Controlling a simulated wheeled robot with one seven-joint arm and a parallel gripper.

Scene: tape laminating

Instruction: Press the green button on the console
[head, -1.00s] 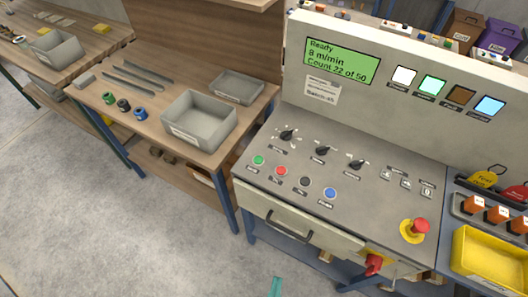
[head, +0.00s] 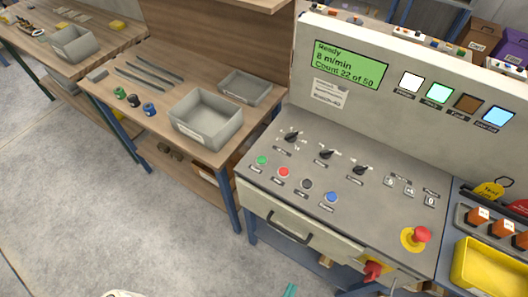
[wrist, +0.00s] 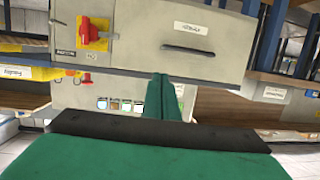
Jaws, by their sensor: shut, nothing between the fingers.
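The green button (head: 262,160) is at the left end of a row on the sloping deck of the grey console (head: 350,228). It stands clear, with a red button (head: 283,172) just to its right. My gripper shows only as a teal tip (head: 290,290) at the bottom edge of the head view, in front of and below the console drawer, apart from the button. In the wrist view my green gripper fingers (wrist: 163,98) are together and empty, before the console front, which appears upside down. The green button cannot be made out there.
A black button (head: 306,184) and a blue button (head: 331,197) continue the row, with dark knobs behind. A red emergency stop (head: 422,235) sits at the deck's right. A drawer handle (head: 290,228) and red switch (head: 372,270) project in front. A wooden bench (head: 150,125) stands left.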

